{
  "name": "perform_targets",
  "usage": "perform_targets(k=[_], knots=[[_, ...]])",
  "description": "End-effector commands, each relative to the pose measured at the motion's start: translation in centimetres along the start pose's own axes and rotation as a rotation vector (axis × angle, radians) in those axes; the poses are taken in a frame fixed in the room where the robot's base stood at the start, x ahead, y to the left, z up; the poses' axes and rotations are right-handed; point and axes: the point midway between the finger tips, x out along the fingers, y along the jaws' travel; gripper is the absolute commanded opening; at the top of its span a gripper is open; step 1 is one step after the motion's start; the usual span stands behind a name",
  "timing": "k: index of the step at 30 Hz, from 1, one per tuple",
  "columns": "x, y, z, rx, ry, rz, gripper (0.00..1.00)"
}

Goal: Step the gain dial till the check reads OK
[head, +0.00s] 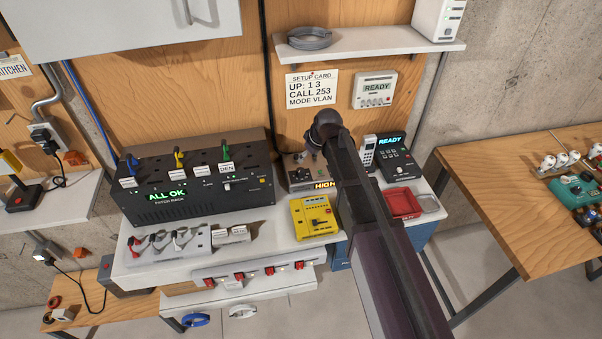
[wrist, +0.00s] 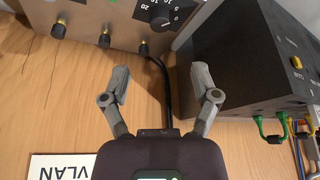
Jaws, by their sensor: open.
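The gain box (head: 299,172), a brown-grey case on the bench, is partly hidden behind my arm in the head view. Its display (head: 324,184) reads HIGH. In the wrist view the box front (wrist: 105,12) shows at the top, with a dark round dial (wrist: 162,20) and numbers around it; I cannot tell exactly where its pointer stands. My gripper (wrist: 160,82) is open and empty, its two fingers spread below the dial in the picture and apart from it.
A black patch rack (head: 165,205) reading ALL OK stands left of the gain box; its dark side (wrist: 225,75) is close in the wrist view. A yellow meter (head: 313,217), red tray (head: 402,202) and black READY unit (head: 388,160) crowd the bench. A shelf (head: 370,42) is above.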

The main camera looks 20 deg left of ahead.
Motion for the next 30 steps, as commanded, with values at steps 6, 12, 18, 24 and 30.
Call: perform_targets(k=[6, 12, 18, 24, 30], knots=[[2.3, 0.0, 0.1, 0.000, 0.000, 0.000, 0.78], [4.0, 0.0, 0.1, 0.000, 0.000, 0.000, 0.78], [5.6, 0.1, 0.1, 0.001, 0.000, 0.000, 0.78], [7.3, 0.0, 0.1, 0.001, 0.000, 0.000, 0.78], [8.9, 0.0, 0.1, 0.000, 0.000, 0.000, 0.78]])
